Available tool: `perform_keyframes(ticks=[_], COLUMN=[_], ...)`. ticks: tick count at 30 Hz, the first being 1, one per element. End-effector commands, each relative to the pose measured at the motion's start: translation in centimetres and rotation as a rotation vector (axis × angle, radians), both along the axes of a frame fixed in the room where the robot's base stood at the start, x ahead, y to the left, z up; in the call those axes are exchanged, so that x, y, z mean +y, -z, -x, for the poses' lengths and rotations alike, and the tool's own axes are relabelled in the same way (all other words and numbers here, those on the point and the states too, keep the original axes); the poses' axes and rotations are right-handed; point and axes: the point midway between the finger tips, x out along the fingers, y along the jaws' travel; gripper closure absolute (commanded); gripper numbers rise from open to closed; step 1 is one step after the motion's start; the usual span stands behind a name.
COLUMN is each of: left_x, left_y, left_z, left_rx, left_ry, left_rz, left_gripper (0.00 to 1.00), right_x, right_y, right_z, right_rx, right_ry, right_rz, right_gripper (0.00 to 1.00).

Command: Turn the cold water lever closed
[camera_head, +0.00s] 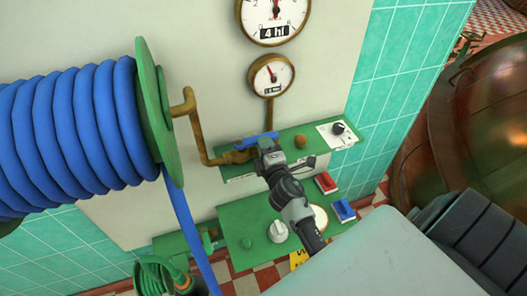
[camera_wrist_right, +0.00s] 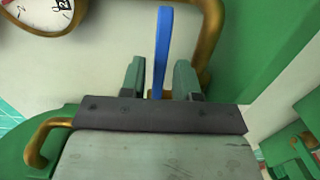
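The blue lever (camera_head: 243,142) sits on the brass pipe (camera_head: 197,134) at the green panel's upper shelf, below the small gauge. In the head view it lies roughly level, its right part partly covered by my right gripper (camera_head: 266,148). In the right wrist view the blue lever (camera_wrist_right: 162,50) stands between the two fingers of my right gripper (camera_wrist_right: 159,80). No label saying cold is readable. My left gripper is not in view.
A large blue hose reel (camera_head: 70,130) fills the left, its hose hanging down. Two gauges (camera_head: 272,75) are above. A white-plated black knob (camera_head: 338,128) is right of the lever. Red (camera_head: 326,183) and blue (camera_head: 342,211) switches and a white knob (camera_head: 278,231) are below.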

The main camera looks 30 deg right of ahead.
Motion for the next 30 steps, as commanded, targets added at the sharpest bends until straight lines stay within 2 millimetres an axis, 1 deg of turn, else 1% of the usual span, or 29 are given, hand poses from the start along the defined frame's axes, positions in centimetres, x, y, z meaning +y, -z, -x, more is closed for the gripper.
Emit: perform_keyframes(ticks=[2, 13, 17, 20, 30], left_x=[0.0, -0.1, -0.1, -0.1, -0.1], left_y=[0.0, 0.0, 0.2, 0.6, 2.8], left_z=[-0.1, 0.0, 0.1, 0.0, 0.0], left_rx=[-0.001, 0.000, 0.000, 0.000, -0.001], left_ry=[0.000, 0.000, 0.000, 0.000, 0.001], left_rz=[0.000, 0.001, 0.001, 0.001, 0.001], left_gripper=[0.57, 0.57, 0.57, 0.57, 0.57], right_x=[0.0, 0.0, 0.3, 0.9, 3.7], right_y=[0.0, 0.1, 0.3, 0.3, 0.4], right_z=[0.0, 0.1, 1.0, 2.5, 9.8], right_rx=[0.000, 0.003, 0.004, 0.004, 0.002], right_ry=[0.000, 0.000, 0.000, 0.000, 0.001], right_rz=[0.000, -0.001, 0.000, -0.001, -0.003], right_gripper=[0.60, 0.60, 0.60, 0.60, 0.60])
